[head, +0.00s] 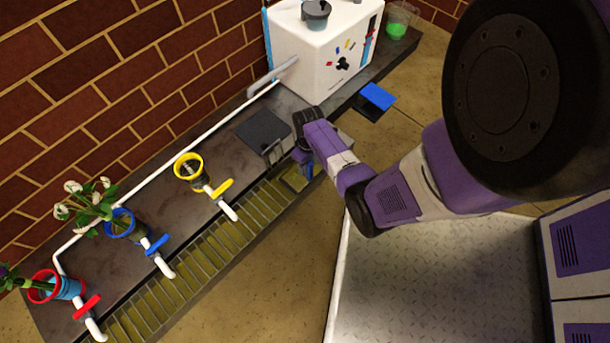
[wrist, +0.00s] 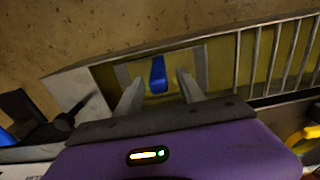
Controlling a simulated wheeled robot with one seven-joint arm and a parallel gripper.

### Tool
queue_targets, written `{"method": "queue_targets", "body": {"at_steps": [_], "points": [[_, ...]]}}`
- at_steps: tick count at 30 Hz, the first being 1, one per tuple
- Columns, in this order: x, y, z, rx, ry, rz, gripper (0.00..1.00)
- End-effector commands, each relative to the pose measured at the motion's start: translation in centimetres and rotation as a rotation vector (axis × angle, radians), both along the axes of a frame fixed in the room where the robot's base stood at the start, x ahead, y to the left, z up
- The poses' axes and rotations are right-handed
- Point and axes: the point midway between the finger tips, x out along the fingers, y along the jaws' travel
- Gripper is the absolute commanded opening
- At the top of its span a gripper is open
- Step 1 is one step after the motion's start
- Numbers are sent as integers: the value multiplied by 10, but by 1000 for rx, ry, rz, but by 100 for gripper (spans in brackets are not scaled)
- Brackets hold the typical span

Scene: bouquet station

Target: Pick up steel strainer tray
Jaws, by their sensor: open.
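The steel strainer tray (wrist: 125,75) appears as a grey-framed square with a yellowish middle and a blue upright handle (wrist: 157,74), in the wrist view. It sits at the end of the slatted trough. My gripper (wrist: 160,90) is open, with one finger on each side of the blue handle. I cannot tell whether the fingers touch it. In the head view my gripper (head: 303,160) is low over the right end of the trough, and my arm partly hides the tray (head: 297,178) there.
The slatted trough (head: 190,262) runs along the counter front. Pots with yellow (head: 189,166), blue (head: 119,223) and red (head: 42,286) rims stand behind it by white pipes. A dark panel (head: 262,130), white machine (head: 325,50) and green-liquid beaker (head: 397,27) are beyond. A blue-topped item (head: 377,96) sits right.

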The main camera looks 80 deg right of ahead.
Motion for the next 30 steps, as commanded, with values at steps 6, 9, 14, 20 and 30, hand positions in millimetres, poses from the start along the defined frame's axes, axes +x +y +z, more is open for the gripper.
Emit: {"method": "queue_targets", "body": {"at_steps": [6,9,14,20,30], "points": [[0,0,-24,1,0,0,45],[0,0,-23,0,0,0,45],[0,0,-22,1,-1,0,36],[0,0,-22,1,-1,0,0],[0,0,-21,0,0,0,0]]}}
